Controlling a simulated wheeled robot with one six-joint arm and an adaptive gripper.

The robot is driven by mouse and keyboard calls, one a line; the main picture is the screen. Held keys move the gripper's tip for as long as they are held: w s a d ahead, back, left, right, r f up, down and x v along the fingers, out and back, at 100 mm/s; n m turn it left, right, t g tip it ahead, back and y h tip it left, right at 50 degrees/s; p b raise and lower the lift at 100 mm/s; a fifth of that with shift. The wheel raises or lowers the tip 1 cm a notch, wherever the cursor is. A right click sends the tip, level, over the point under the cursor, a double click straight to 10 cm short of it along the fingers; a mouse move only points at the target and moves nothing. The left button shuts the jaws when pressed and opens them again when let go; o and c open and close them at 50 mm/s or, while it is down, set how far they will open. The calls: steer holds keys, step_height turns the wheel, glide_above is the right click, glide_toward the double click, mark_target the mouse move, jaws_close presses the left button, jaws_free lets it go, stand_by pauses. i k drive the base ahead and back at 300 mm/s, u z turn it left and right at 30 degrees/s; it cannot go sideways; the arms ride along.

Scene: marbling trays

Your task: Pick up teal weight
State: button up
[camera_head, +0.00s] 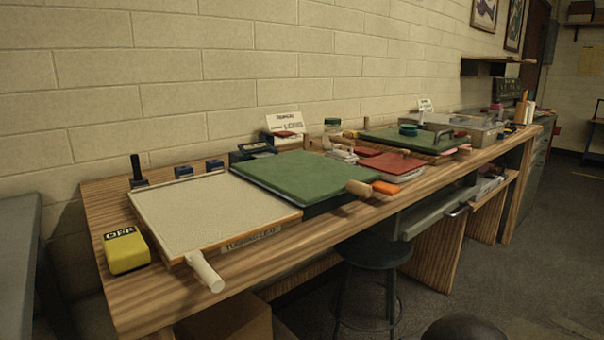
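A small round teal object (408,129), which looks like the teal weight, sits on a dark green board (385,138) toward the far half of the workbench. It looks flat and disc-like, but it is small in the view and its details cannot be made out. A jar (332,125) with a teal-green top stands farther left, near the wall. My gripper is not in view.
The long wooden bench (140,300) runs along a block wall. A pale tray (215,210), a green board (300,178), a yellow box (125,250) and a red board (393,163) crowd its top. A dark stool (377,254) stands at its front; open floor lies right.

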mark_target(406, 130)
steer(key=z, duration=2.4)
steer(key=i, duration=1.5)
steer(key=u, duration=2.9)
